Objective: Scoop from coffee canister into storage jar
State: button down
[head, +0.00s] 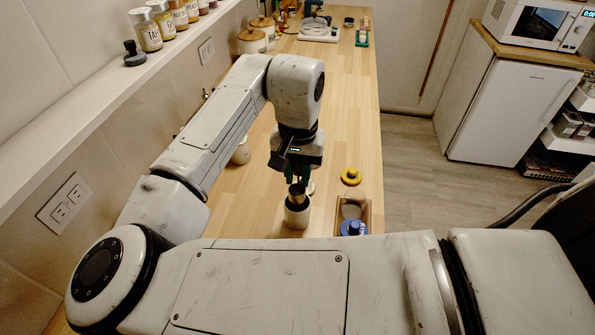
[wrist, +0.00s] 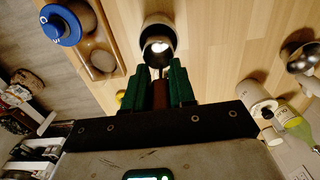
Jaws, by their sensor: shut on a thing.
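My gripper (head: 297,177) points down over the counter, its green fingers shut on the brown handle (wrist: 160,95) of a metal scoop. The contents of scoop and container are unclear.
A wooden tray (head: 366,214) with a blue-topped item (head: 353,228) stands right of the container. A yellow round item (head: 351,176) lies behind the tray. A pale jar (head: 241,152) stands near the wall. The counter's right edge is close to the tray.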

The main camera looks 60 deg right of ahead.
aim_at(298, 193)
jog(key=shift+f+b, duration=1)
jog(key=shift+f, duration=1.25)
jog(key=shift+f, duration=0.25)
jog(key=shift+r+p, duration=3.05)
jog(key=shift+r, duration=0.25)
